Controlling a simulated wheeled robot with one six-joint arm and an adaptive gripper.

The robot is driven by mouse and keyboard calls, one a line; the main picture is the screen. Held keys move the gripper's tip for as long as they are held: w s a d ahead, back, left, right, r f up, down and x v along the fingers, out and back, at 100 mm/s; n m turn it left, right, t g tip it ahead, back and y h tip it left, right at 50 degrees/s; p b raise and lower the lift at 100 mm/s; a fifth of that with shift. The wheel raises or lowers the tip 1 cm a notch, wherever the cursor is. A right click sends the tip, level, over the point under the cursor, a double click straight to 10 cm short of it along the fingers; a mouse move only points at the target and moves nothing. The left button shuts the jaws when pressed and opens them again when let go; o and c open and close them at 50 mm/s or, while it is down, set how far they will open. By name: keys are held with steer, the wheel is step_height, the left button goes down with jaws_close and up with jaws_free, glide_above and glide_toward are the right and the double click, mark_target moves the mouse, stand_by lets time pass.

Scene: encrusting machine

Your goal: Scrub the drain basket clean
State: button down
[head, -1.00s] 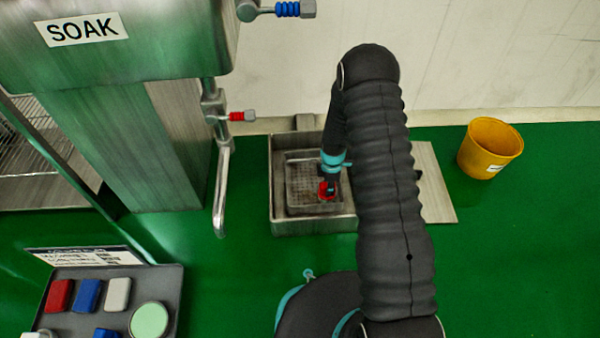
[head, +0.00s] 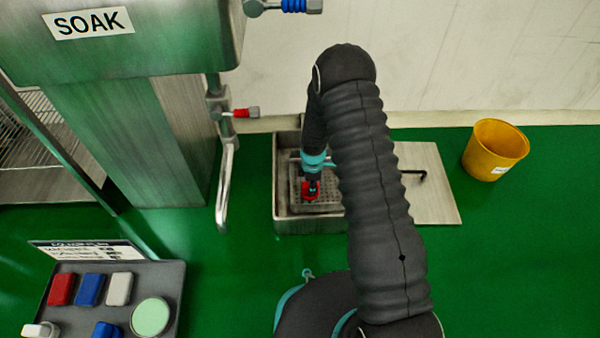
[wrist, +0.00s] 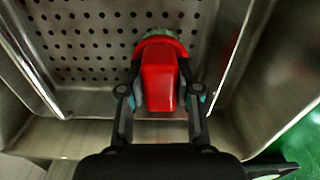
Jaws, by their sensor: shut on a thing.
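The drain basket (head: 332,208) is a grey metal tray with a perforated floor. It sits inside a square metal drain box (head: 282,218) on the green floor. In the wrist view its holed floor (wrist: 85,62) fills the upper part, with bare metal walls around it. My gripper (head: 311,190) is shut on a red-handled scrubber (wrist: 160,82), one finger on each side. The scrubber's rounded greyish head is at the basket floor; I cannot tell whether it touches. My arm covers the basket's right side in the head view.
A flat metal cover (head: 432,196) with a dark handle lies right of the box. A yellow bucket (head: 494,151) stands farther right. A steel machine marked SOAK (head: 150,45) with a spout pipe is at left. A tray (head: 172,285) of coloured blocks is at lower left.

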steer(key=shift+a, duration=1.55)
steer(key=shift+a+r, duration=0.15)
steer(key=shift+r, duration=0.15)
steer(key=shift+r+p, duration=1.8)
steer(key=shift+r, duration=2.1)
